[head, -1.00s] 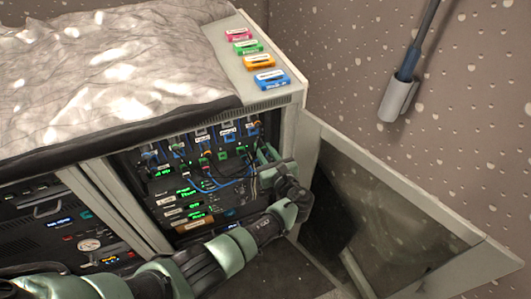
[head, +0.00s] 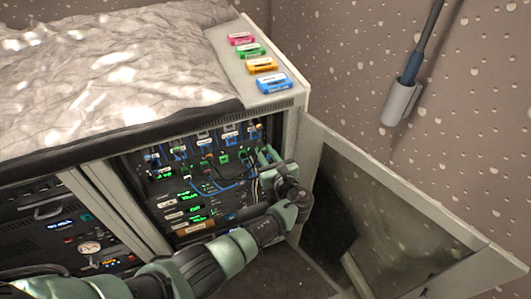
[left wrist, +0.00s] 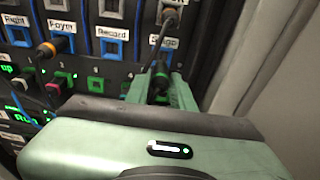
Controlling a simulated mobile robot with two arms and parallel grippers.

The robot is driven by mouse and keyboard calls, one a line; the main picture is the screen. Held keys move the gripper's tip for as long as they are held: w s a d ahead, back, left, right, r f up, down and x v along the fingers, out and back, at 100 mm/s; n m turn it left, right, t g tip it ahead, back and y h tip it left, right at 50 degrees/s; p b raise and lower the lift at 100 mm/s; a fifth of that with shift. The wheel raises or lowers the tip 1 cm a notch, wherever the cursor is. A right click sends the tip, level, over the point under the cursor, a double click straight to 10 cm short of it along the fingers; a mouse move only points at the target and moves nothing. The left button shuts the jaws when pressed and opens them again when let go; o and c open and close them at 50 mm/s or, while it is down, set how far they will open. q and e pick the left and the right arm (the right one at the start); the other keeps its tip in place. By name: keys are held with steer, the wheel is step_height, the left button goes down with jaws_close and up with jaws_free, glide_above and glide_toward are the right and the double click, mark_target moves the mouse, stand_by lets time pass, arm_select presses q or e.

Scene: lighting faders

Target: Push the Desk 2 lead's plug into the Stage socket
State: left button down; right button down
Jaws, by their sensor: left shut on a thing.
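My left gripper (left wrist: 158,92) is shut on a black plug with a green band (left wrist: 160,70), in front of the panel's right end. A dark lead rises from the plug in the left wrist view. The blue-framed Stage socket (left wrist: 157,42) is just above the fingers, partly crossed by the lead. I cannot read a Desk 2 mark on the plug. Its tip is hidden, and I cannot tell whether it touches a socket. In the head view my left gripper (head: 265,157) is at the panel's right side. My right gripper is not in view.
Blue-framed sockets Foyer (left wrist: 63,42) and Record (left wrist: 114,44) are left of Stage. An orange-banded plug (left wrist: 48,49) and a red plug (left wrist: 56,87) are nearby. Blue leads (head: 225,187) cross the panel. The rack's side wall (left wrist: 240,65) is close on the right.

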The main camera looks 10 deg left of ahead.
mark_target(260, 142)
arm_select(q)
steer(key=shift+r+b+x, duration=0.15)
steer(key=shift+b+x, duration=0.25)
steer(key=shift+x, duration=0.6)
steer(key=shift+r+b+x, duration=0.2)
steer(key=shift+b+x, duration=0.2)
steer(key=shift+x, duration=0.55)
stand_by(3.5)
steer(key=shift+w+a+r, duration=0.1)
steer(key=shift+w+r, duration=0.1)
stand_by(0.5)
steer(key=c, duration=1.4)
jaws_free()
steer(key=shift+o, duration=1.4)
steer(key=shift+f, duration=0.15)
